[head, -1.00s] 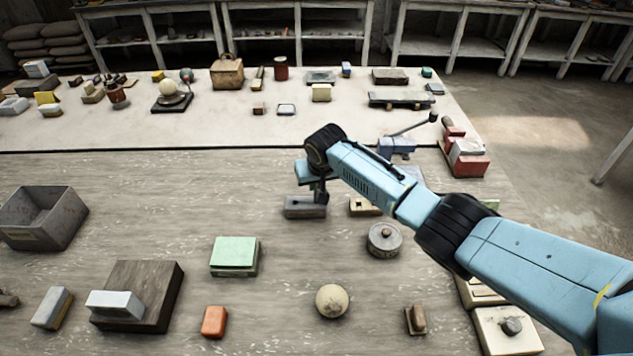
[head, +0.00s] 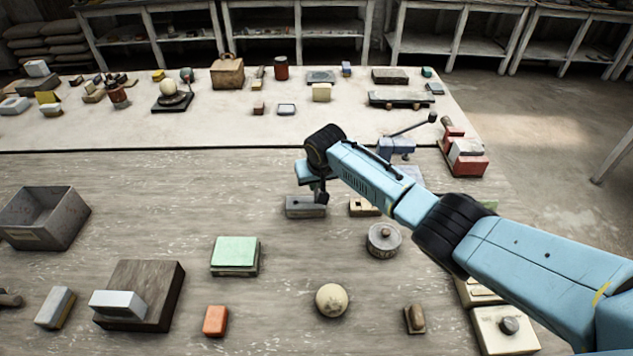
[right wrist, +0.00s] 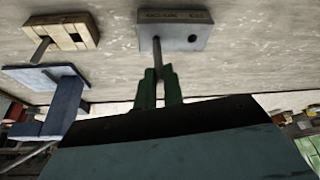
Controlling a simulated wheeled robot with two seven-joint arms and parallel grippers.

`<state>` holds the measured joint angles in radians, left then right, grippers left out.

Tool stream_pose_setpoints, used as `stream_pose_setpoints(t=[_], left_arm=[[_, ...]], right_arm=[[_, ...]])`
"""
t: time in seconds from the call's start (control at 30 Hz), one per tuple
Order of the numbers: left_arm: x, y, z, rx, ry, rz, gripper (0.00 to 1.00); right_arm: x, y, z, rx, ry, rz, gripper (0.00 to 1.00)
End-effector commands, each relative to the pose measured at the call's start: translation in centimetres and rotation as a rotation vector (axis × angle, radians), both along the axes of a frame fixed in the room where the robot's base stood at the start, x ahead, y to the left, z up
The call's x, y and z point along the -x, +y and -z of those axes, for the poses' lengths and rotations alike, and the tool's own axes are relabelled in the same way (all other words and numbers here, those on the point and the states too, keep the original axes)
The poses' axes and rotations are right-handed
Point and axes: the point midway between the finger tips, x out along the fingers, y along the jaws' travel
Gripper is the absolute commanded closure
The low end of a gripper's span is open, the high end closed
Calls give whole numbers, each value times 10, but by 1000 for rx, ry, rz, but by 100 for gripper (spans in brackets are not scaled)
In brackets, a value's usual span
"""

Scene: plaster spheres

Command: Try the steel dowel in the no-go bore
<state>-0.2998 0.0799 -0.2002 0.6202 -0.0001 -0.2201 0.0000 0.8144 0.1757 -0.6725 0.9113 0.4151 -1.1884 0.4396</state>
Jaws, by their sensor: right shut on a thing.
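A grey gauge block (head: 300,207) lies on the grey table near the middle of the head view. In the right wrist view the block (right wrist: 174,30) shows a blurred engraved label and a dark open bore at its right part. My right gripper (head: 320,196) points down over the block's right part. In the right wrist view its green fingers (right wrist: 160,80) are shut on the thin steel dowel (right wrist: 157,52). The dowel's far end meets the block left of the open bore; I cannot tell how deep it sits. My left gripper is not in view.
A wooden block (head: 364,208) lies just right of the gauge block and has a pin standing in it in the right wrist view (right wrist: 60,32). A round grey weight (head: 383,240) and a blue fixture (head: 396,146) are near. The table left of the gauge block is clear.

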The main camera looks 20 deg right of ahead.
Motion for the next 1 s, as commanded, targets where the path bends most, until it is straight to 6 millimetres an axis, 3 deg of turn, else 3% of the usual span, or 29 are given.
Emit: stream_pose_setpoints(t=[1.0], left_arm=[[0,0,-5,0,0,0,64]], right_arm=[[0,0,0,0,0,0,100]])
